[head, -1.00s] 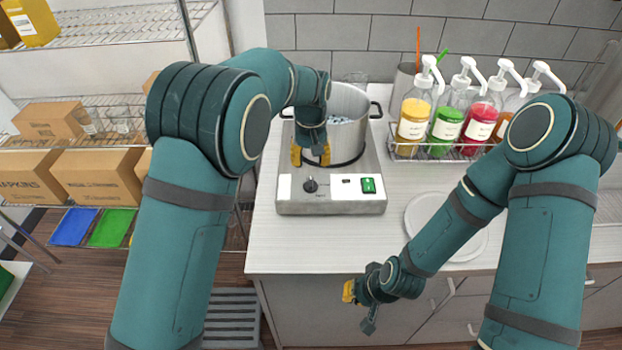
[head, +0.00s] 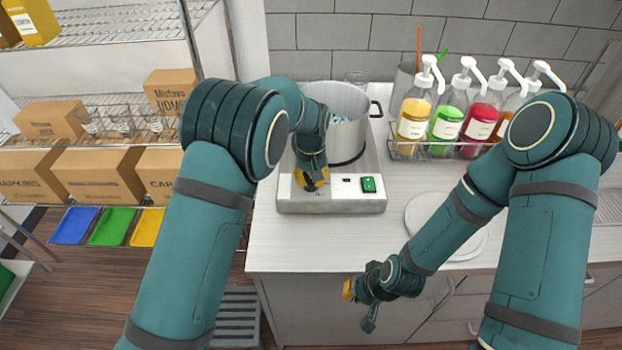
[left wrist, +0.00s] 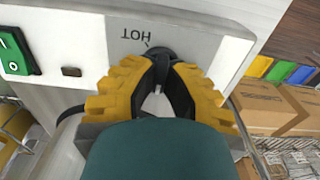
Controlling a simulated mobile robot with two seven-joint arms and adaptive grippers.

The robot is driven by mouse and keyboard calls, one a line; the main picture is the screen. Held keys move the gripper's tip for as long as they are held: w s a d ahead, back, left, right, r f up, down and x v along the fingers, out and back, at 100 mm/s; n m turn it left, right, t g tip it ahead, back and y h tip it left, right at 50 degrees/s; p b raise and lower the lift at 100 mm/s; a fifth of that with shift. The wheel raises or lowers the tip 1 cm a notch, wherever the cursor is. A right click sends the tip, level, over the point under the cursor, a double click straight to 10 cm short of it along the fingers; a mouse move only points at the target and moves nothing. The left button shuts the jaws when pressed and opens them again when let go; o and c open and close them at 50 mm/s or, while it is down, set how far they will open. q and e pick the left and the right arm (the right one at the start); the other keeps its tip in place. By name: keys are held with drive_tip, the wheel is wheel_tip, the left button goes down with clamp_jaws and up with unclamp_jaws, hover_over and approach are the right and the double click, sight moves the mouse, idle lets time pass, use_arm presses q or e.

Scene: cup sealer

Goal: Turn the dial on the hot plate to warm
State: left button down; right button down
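The hot plate (head: 335,202) is a grey box on the counter with a white front panel and a green switch (head: 369,185), which also shows in the left wrist view (left wrist: 18,55). My left gripper (head: 312,182) is at the left part of the panel, over the dial. In the left wrist view, its yellow fingers (left wrist: 163,68) converge on the dark dial (left wrist: 160,52), just beside the upside-down word HOT. The fingers cover most of the dial, and its pointer is hidden. My right gripper (head: 358,304) hangs empty in front of the counter, fingers apart.
A large steel pot (head: 345,125) stands on the hot plate, behind my left gripper. A wire rack (head: 408,152) of pump bottles is to the right, with a round white plate (head: 424,208) in front. Shelves with boxes (head: 98,175) are at the left.

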idle(0.4)
use_arm(q)
drive_tip(key=m, duration=0.2)
drive_tip(key=shift+f+m+b, duration=0.1)
drive_tip(key=shift+m+b, duration=0.25)
drive_tip(key=shift+m, duration=0.05)
drive_tip(key=m, duration=0.3)
drive_tip(key=shift+m, duration=0.3)
drive_tip(key=m, duration=0.3)
drive_tip(key=shift+m+b, duration=0.3)
drive_tip(key=shift+b, duration=0.1)
drive_tip(key=shift+m, duration=1.9)
drive_tip(key=c, duration=1)
unclamp_jaws()
drive_tip(key=shift+c, duration=0.2)
